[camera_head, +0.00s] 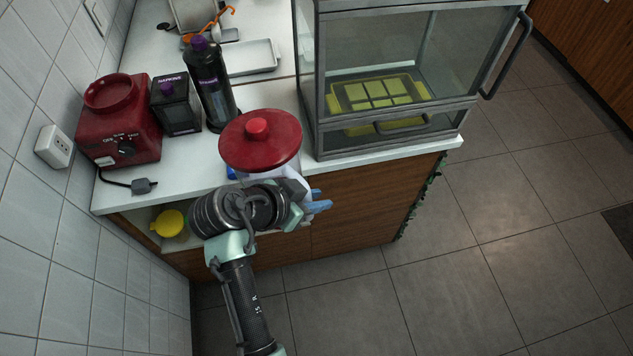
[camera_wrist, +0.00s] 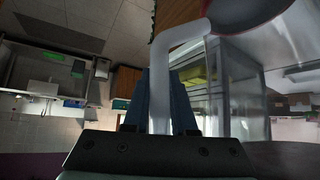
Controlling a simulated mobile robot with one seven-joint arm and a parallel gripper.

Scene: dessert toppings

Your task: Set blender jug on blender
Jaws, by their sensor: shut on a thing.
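The blender jug (camera_head: 260,144), with its round red lid and knob, is held up at the counter's front edge. Its pale handle (camera_wrist: 160,85) passes between the blue fingers of my gripper (camera_wrist: 164,100), which is shut on it. In the head view my gripper (camera_head: 316,203) is just below and right of the lid. My arm hides most of the jug's body. The red blender base (camera_head: 119,126) stands on the counter at left against the tiled wall, with its round red seat on top and a dial in front. The jug is apart from it, to its right.
A black napkin box (camera_head: 176,105) and a dark bottle with a purple cap (camera_head: 208,84) stand between base and jug. A glass display case (camera_head: 390,70) is at right. A plug (camera_head: 143,186) lies before the base. A yellow object (camera_head: 168,223) is below the counter top.

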